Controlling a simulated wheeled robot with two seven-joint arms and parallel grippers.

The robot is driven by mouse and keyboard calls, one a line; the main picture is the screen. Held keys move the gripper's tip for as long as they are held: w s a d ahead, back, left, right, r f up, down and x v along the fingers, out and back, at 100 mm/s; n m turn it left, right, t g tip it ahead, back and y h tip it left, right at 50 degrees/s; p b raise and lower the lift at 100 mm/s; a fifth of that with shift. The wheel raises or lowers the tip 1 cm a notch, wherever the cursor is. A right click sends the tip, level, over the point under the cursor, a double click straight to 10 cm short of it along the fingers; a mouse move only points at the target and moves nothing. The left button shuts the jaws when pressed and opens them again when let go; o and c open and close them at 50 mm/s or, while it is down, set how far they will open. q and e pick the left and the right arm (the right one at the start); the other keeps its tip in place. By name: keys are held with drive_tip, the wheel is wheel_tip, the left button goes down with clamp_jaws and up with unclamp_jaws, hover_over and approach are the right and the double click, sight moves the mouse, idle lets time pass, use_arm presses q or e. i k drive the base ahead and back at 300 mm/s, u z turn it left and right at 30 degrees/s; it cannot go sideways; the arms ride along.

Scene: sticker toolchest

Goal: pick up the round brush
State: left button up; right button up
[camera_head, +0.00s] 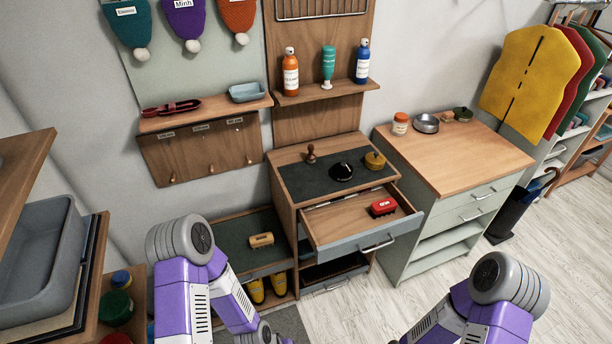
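The wooden chest (290,205) stands in the middle, with a dark mat on its top. On the mat are a small brown knob-handled piece (311,154), a black domed round piece (342,172) with a small pale mark, and a mustard round tin-like piece (375,160). I cannot tell for sure which of these is the round brush; the brown piece has a brush-like handle. The top drawer is pulled open and holds a red block-like piece (383,207) with a label. My two arms show at the bottom, apart from the chest; both grippers are out of view.
The open drawer (362,241) juts out in front of the chest. A green cabinet (456,162) stands right. A shelf with bottles (328,92) hangs above. The right floor is clear.

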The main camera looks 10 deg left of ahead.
sight(311, 158)
drive_tip(key=u, duration=0.05)
drive_tip(key=k, duration=0.15)
drive_tip(key=z, duration=1.1)
drive_tip(key=i, duration=0.75)
drive_tip(key=u, duration=1.65)
